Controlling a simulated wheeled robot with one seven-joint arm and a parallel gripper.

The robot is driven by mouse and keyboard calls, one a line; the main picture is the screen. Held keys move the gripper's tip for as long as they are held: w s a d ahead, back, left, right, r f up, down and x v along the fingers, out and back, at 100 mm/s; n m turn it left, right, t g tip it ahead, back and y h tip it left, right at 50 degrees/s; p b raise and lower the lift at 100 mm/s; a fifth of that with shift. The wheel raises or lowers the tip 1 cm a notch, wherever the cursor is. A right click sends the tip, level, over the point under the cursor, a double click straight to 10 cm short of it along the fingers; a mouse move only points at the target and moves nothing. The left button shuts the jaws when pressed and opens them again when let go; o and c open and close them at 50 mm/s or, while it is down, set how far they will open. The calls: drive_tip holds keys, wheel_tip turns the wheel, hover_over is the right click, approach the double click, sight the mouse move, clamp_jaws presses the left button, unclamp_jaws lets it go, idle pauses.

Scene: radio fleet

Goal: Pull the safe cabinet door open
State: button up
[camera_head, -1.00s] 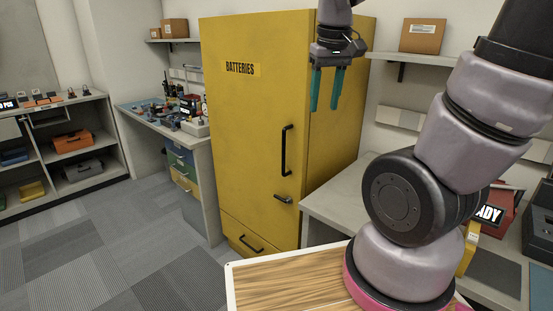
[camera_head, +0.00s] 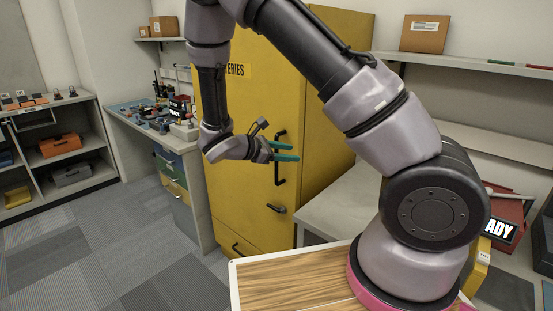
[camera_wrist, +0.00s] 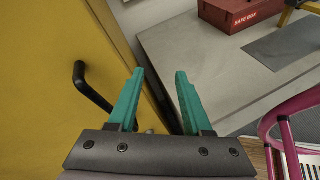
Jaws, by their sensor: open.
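The safe cabinet is tall and yellow, with its door (camera_head: 235,115) shut and partly hidden behind my arm. A black vertical handle (camera_head: 279,158) is near the door's right edge, with a small latch (camera_head: 276,208) below it. My gripper (camera_head: 298,152) is open, with teal fingers pointing right beside the vertical handle in the head view. In the wrist view, the fingers (camera_wrist: 158,98) have nothing between them.
A grey counter (camera_head: 335,205) stands right of the cabinet, with a red box (camera_wrist: 238,12) on it. A workbench (camera_head: 125,120) with tools and drawers is to the left. The carpeted floor (camera_head: 110,245) in front is clear. A wood-topped surface (camera_head: 290,285) is near my arm's base.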

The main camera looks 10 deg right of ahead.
drive_tip(key=w+a+f+n+t, duration=0.3)
drive_tip(key=a+f+n+t, duration=0.4)
drive_tip(key=a+n+t, duration=0.15)
drive_tip(key=shift+n+y, duration=0.4)
drive_tip(key=shift+n, duration=0.15)
drive_tip(key=x, duration=1.1)
drive_tip(key=shift+w+f, duration=0.1)
drive_tip(key=shift+f, duration=0.2)
clamp_jaws()
